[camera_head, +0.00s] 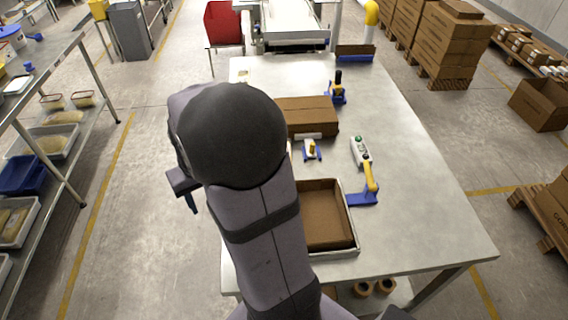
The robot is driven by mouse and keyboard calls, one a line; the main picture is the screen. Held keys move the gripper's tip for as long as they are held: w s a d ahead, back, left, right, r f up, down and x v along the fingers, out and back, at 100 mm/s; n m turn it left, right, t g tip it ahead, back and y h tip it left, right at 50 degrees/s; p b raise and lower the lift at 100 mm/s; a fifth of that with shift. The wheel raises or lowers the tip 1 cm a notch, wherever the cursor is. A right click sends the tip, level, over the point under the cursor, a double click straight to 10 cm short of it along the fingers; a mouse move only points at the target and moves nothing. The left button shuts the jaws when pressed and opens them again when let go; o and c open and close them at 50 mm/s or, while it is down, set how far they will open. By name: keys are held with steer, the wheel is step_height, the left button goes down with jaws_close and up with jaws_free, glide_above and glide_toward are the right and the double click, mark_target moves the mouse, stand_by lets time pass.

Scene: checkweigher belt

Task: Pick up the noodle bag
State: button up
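I cannot make out a noodle bag for certain. Pale yellowish contents (50,145) lie in a white tray on the left rack, too small to identify. My arm covers the left part of the table and anything behind it. My gripper (190,203) shows only in part, left of the arm's dark rounded joint, hanging past the table's left edge over the floor side.
The steel table (420,190) holds an open cardboard-lined tray (354,228), a closed carton (310,115), a labelled control box (360,152) and blue-based tools. A rack (75,95) stands left across an aisle. A red bin (223,24) stands behind. The table's right side is clear.

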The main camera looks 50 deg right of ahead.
steer(key=d+f+m+h+b, duration=0.1)
steer(key=d+f+m+b, duration=0.1)
steer(key=d, duration=0.9)
steer(key=w+d+f+m+t+h+b, duration=0.1)
steer(key=d+f, duration=0.3)
steer(key=d, duration=0.8)
steer(key=d+f+m+h+b, duration=0.1)
steer(key=d+f+m+b, duration=0.2)
steer(key=d, duration=0.8)
steer(key=shift+w+d, duration=0.15)
steer(key=shift+w, duration=0.15)
steer(key=shift+x, duration=1)
steer(key=shift+w+f+p, duration=0.1)
steer(key=shift+w+p, duration=0.1)
steer(key=shift+p, duration=0.15)
steer(key=shift+p+x, duration=1.1)
steer(key=shift+x, duration=1.4)
steer(key=shift+w, duration=0.1)
steer(key=shift+c, duration=0.2)
